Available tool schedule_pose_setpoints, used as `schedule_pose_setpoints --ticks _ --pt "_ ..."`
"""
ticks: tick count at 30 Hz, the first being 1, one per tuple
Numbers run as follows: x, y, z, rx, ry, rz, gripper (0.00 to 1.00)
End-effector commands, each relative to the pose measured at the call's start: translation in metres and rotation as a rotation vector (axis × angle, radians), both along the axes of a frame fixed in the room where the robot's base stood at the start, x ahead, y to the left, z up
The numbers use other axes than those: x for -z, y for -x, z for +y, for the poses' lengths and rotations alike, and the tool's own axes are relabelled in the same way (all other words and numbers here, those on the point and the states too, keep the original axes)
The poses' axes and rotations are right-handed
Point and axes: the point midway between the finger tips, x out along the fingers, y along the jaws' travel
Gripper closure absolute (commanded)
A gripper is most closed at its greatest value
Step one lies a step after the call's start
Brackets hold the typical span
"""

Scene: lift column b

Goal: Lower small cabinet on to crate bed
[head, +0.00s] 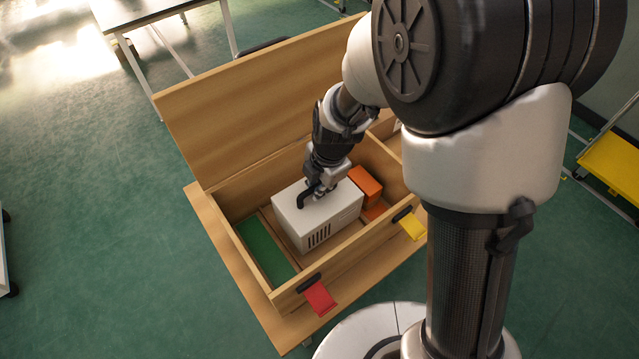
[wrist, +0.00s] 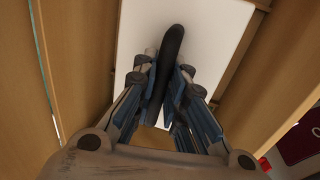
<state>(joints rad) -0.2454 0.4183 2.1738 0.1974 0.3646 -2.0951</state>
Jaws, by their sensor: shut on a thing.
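The small cabinet (head: 318,216) is a white box with dark vent slots on its front side. It sits inside the open wooden crate (head: 226,211), low between the walls. I cannot tell whether its underside touches the crate bed (head: 268,220). My gripper (head: 310,193) is above the cabinet, shut on the black handle on its top. In the wrist view my gripper (wrist: 167,85) has its fingers on both sides of the dark handle (wrist: 172,45), over the white cabinet top (wrist: 200,40).
A green panel (head: 264,250) lies left of the cabinet and an orange block (head: 366,184) stands to its right. The crate lid (head: 250,100) stands open at the back.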

Motion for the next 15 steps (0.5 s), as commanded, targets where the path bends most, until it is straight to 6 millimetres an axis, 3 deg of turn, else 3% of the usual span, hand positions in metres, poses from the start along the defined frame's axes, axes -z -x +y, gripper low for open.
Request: schedule_pose_setpoints --ticks 15 --pt "0.0027 -0.0016 0.0004 0.0 -0.001 -0.005 1.0"
